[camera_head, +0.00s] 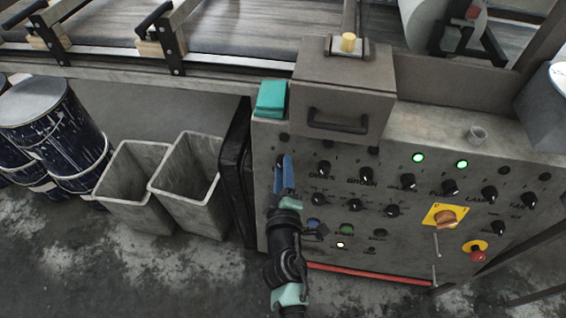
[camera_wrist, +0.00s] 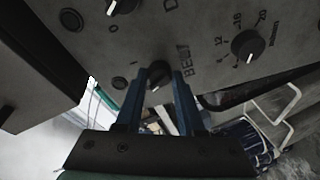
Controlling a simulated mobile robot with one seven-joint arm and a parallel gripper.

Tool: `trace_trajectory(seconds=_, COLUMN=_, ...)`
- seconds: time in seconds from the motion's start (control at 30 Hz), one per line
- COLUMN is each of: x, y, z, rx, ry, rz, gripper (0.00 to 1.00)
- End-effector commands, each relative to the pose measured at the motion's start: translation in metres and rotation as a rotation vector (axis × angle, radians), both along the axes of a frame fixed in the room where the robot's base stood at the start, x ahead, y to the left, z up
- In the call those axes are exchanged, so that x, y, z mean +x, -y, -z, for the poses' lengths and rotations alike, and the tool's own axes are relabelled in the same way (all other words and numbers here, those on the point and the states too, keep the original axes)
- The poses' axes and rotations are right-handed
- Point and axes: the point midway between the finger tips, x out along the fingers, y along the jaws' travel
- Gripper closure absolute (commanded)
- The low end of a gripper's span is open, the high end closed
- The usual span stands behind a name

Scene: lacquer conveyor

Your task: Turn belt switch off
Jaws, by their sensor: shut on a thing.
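The belt switch (camera_wrist: 158,75) is a black rotary knob on the grey control panel (camera_head: 325,225), beside the printed word BELT and between-finger in the wrist view. A 0 and a 1 are printed near it. A pale mark on the knob faces the lower side of the wrist view; I cannot tell clearly which setting it points to. My gripper (camera_head: 284,160) has blue fingers, which also show in the wrist view (camera_wrist: 157,84), shut on the knob from both sides. In the head view my fingers hide the knob.
Other black knobs, two lit green lamps (camera_head: 440,161), a yellow-plated rotary switch (camera_head: 445,217) and a red stop button (camera_head: 478,255) share the panel. A grey box (camera_head: 345,80) with a handle overhangs it. Grey bins (camera_head: 190,185) and drums (camera_head: 50,120) stand left.

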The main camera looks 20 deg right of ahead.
Motion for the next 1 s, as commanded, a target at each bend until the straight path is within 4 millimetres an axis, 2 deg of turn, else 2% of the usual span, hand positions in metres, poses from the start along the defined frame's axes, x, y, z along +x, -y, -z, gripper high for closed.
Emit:
trace_trajectory(seconds=0.3, x=0.0, y=-0.0002, z=-0.0005, rx=-0.064, ry=-0.045, rz=-0.014, gripper=1.0)
trace_trajectory(seconds=0.73, x=-0.0001, y=-0.0003, z=0.0004, rx=-0.071, ry=-0.049, rz=-0.016, gripper=1.0)
trace_trajectory(seconds=0.77, x=-0.0001, y=-0.0003, z=0.0004, rx=-0.071, ry=-0.049, rz=-0.016, gripper=0.57)
trace_trajectory(seconds=0.9, x=-0.0001, y=-0.0002, z=0.0002, rx=-0.07, ry=-0.048, rz=-0.016, gripper=0.33)
trace_trajectory(seconds=1.0, x=0.0, y=-0.0001, z=0.0, rx=-0.07, ry=-0.048, rz=-0.016, gripper=0.33)
